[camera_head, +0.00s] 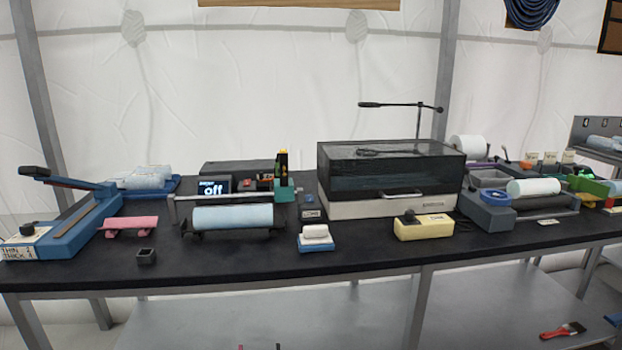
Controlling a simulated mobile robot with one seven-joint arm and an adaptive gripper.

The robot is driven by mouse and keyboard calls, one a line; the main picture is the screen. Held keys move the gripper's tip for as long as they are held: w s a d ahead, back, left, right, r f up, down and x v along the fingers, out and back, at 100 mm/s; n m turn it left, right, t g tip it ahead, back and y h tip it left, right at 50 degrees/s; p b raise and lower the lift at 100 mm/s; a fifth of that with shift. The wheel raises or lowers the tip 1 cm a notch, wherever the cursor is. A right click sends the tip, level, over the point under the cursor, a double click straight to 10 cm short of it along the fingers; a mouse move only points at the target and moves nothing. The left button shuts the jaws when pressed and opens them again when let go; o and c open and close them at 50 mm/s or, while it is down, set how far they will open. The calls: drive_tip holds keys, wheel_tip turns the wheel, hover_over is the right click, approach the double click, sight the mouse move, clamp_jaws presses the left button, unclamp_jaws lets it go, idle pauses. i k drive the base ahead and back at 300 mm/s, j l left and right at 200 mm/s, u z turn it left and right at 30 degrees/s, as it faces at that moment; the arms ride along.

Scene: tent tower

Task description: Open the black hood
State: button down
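The black hood (390,170) is a dark, see-through box lid on a white base (385,205) on the right half of the table. It looks shut, with its lower edge on the base. My gripper is not in this view.
The black table (255,263) is crowded. A yellow box (425,227) and a white-and-blue block (316,237) stand before the hood. A lamp arm (400,105) rises behind it. A blue roll (233,217) and blue sealer (75,225) are left. The front edge is mostly clear.

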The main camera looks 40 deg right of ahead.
sight(369, 168)
drive_tip(key=l+z, duration=0.15)
drive_tip(key=z, duration=1.4)
drive_tip(key=i+j+u, duration=0.15)
drive_tip(key=u, duration=0.25)
